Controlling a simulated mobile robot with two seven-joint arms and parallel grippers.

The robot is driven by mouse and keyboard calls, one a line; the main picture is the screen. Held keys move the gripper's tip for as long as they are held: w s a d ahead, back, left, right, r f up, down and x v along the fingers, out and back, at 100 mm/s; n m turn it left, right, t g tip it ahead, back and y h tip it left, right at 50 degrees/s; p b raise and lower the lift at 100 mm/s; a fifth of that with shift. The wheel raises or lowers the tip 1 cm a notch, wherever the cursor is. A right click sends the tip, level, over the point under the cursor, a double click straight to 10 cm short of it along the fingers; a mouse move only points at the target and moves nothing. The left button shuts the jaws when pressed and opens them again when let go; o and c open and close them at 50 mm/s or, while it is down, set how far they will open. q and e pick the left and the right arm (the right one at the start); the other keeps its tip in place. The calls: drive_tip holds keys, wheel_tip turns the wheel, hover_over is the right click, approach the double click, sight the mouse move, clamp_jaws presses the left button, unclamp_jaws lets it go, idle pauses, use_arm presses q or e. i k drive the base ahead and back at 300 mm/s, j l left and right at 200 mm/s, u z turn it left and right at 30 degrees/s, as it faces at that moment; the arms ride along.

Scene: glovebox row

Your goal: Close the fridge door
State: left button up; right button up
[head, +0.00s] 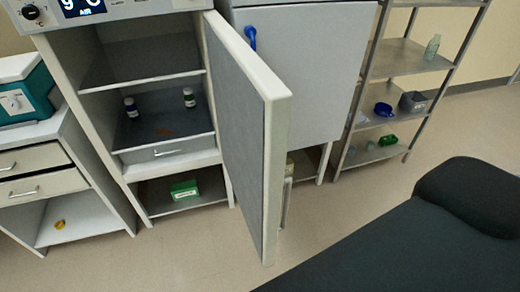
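The fridge (58,70) stands at the left of the head view with its front open and a lit display (82,6) at its top. Its door (262,120) stands swung far out, hinged on the right side, with its edge towards me. A pale vertical bar (287,195) shows just right of the door's lower edge; it may be the handle. Inside are two small bottles (131,107) (189,97) on a shelf above a drawer (165,152). Neither of my grippers is in view.
A grey cabinet with a blue handle (251,37) stands right of the door, then a metal shelf rack (405,58). A drawer unit (40,185) stands left. A green box (184,190) sits below the fridge drawer. A dark padded shape (430,235) fills the lower right.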

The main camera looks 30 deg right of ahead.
sight(254, 106)
drive_tip(key=i+l, duration=0.1)
drive_tip(key=l, duration=0.3)
drive_tip(key=i+l, duration=0.15)
drive_tip(key=l, duration=0.25)
drive_tip(key=i+l+u, duration=0.1)
drive_tip(key=l, duration=0.3)
drive_tip(key=i+l, duration=0.15)
drive_tip(key=l, duration=0.3)
